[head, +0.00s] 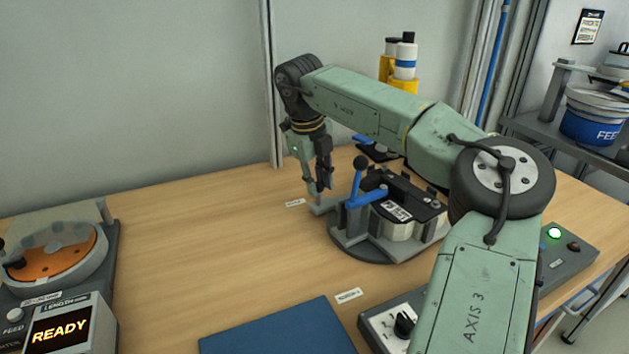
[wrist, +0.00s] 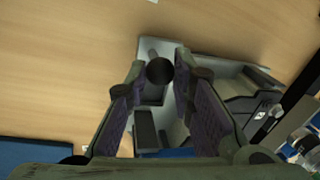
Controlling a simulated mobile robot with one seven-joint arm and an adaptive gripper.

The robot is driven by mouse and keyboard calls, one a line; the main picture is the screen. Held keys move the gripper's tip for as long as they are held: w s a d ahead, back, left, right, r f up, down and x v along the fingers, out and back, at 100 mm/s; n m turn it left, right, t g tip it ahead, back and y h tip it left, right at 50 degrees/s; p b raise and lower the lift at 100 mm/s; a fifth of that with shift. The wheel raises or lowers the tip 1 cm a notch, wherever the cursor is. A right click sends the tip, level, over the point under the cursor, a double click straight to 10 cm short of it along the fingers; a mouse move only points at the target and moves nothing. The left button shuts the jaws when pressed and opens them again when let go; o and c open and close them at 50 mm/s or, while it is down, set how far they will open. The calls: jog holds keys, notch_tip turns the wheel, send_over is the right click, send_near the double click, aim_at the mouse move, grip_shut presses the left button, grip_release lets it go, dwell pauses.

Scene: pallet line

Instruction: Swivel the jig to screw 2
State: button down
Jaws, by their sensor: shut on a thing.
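The jig (head: 350,244) is a round dark turntable on the wooden table, carrying a pale part under a black top plate and a blue clamp lever (head: 357,182) with a black ball knob. A grey arm sticks out from its left side. My gripper (head: 322,188) points down over the end of that arm. In the wrist view, my fingertips (wrist: 159,72) stand on either side of a dark round knob (wrist: 160,71), shut on this jig handle. The jig's grey body (wrist: 215,66) also shows there. The handle's lower part is hidden, and I cannot read any screw number.
A blue mat (head: 275,332) lies at the front, beside a box with a black rotary knob (head: 404,324). A feeder with a READY display (head: 60,330) stands at left. A control box with a lit green button (head: 554,233) is at right. The table left of the jig is clear.

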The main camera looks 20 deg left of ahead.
jog(key=shift+w+d+m+p, duration=0.1)
jog(key=shift+w+m+p, duration=0.35)
jog(key=shift+w+m, duration=0.45)
jog(key=shift+w+d, duration=0.1)
jog(key=shift+w, duration=0.1)
jog(key=c, duration=1.4)
grip_release()
notch_tip(320, 180, up, 12)
jog(key=s+a, duration=0.1)
jog(key=shift+s+a, duration=0.25)
jog(key=shift+s, duration=0.15)
jog(key=shift+f, duration=0.1)
